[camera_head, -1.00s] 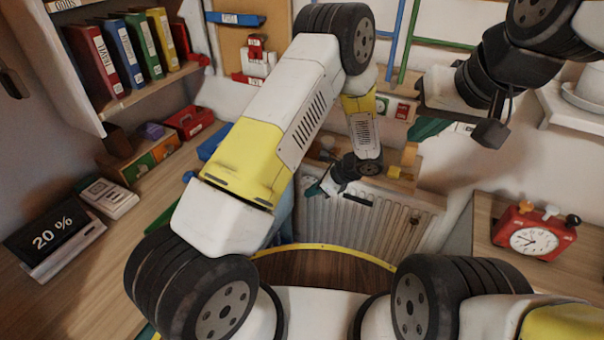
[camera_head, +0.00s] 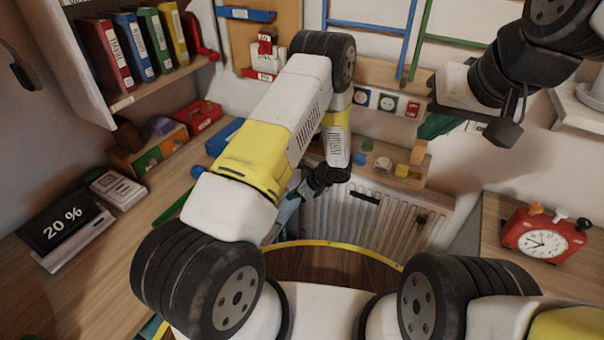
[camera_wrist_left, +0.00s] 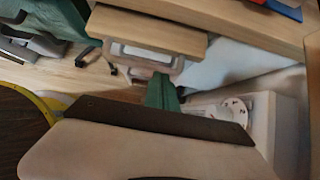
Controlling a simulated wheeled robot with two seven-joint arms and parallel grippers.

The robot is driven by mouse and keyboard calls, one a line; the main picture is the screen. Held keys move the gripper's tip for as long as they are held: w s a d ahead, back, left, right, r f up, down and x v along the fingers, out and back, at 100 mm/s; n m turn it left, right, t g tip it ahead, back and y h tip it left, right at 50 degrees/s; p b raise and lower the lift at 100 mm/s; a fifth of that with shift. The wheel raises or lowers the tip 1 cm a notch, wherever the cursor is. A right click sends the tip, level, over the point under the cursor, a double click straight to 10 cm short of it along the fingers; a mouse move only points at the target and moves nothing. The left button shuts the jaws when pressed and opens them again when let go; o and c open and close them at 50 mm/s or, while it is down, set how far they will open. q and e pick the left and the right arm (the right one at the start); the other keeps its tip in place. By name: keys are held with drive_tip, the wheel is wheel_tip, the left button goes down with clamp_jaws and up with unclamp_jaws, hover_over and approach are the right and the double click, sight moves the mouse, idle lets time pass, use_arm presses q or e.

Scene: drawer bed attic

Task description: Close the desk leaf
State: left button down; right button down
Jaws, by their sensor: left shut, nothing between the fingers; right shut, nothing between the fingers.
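I cannot tell for certain which board is the desk leaf. The wooden desk top (camera_head: 75,285) runs along the left of the head view. In the left wrist view, a light wooden board (camera_wrist_left: 150,33) with a pale frame under it lies ahead of my fingers. My left gripper (camera_wrist_left: 160,92) shows its green fingers shut and empty, apart from that board in the picture; whether it touches anything is unclear. In the head view its fingers are mostly hidden behind my own left arm. My right gripper (camera_head: 438,125) is at the upper right, green fingers shut, partly hidden.
A display reading 20 % (camera_head: 62,228) stands on the left desk top, below a shelf of binders (camera_head: 140,45). A radiator (camera_head: 370,220) is on the back wall under a small shelf with blocks. A red clock (camera_head: 545,236) sits on a wooden surface at right.

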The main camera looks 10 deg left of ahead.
use_arm(q)
drive_tip(key=shift+w+a, duration=0.25)
drive_tip(key=shift+a, duration=0.55)
drive_tip(key=shift+w+a, duration=0.3)
drive_tip(key=shift+a, duration=0.55)
drive_tip(key=shift+w+a, duration=0.25)
drive_tip(key=shift+a, duration=0.55)
drive_tip(key=shift+r, duration=0.1)
